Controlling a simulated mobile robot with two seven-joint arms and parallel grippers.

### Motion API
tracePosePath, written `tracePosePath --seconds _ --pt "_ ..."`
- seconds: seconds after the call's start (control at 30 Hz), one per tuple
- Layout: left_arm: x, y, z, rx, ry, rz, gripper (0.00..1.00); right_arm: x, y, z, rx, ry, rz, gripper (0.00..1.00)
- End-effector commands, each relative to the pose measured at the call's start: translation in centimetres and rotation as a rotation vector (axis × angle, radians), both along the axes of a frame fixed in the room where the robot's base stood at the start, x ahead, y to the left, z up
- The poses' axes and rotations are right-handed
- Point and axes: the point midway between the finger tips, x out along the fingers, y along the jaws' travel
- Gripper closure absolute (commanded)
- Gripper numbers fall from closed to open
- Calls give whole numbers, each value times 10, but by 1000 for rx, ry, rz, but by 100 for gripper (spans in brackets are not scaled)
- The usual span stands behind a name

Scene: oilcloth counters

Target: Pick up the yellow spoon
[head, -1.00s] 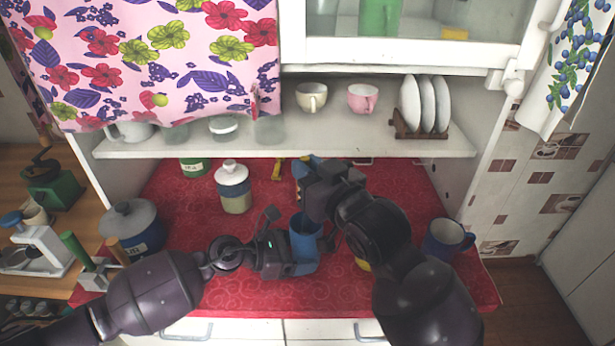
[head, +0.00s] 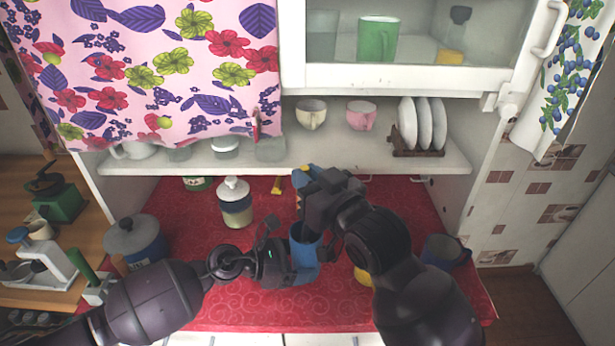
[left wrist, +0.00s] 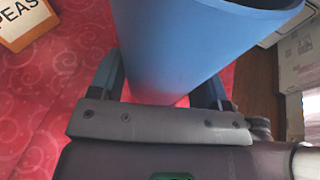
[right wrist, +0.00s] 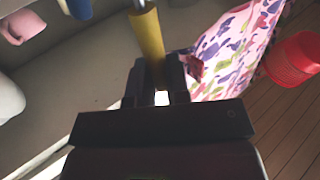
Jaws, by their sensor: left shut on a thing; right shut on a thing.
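My right gripper (right wrist: 156,95) is shut on the yellow handle of the spoon (right wrist: 150,45) in the right wrist view. A shiny metal part shows at the handle's far end, at the top edge. In the head view my right gripper (head: 312,195) is raised above the counter, and I cannot make out the spoon there. My left gripper (left wrist: 165,90) is shut on a tall blue cup (left wrist: 195,40). In the head view the blue cup (head: 304,245) stands upright in the left gripper, just below the right gripper.
A dark blue mug (head: 443,252) is at right. A yellow thing (head: 362,276) is partly hidden by my right arm. A shelf with cups and a plate rack (head: 415,153) is above.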

Motion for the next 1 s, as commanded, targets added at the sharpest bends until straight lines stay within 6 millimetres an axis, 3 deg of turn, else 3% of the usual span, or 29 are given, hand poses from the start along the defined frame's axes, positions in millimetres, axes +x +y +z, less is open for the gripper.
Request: tracePosePath --seconds 0.53,0.87,0.9,1.0 --pt "0 0 -3 0 -2 0 43 0 0 33 0 -2 1 100" --pt "0 0 -3 0 -2 0 43 0 0 35 0 0 0 100" --pt "0 0 -3 0 -2 0 24 0 0 35 0 0 0 100" --pt "0 0 -3 0 -2 0 8 0 0 35 0 0 0 100"
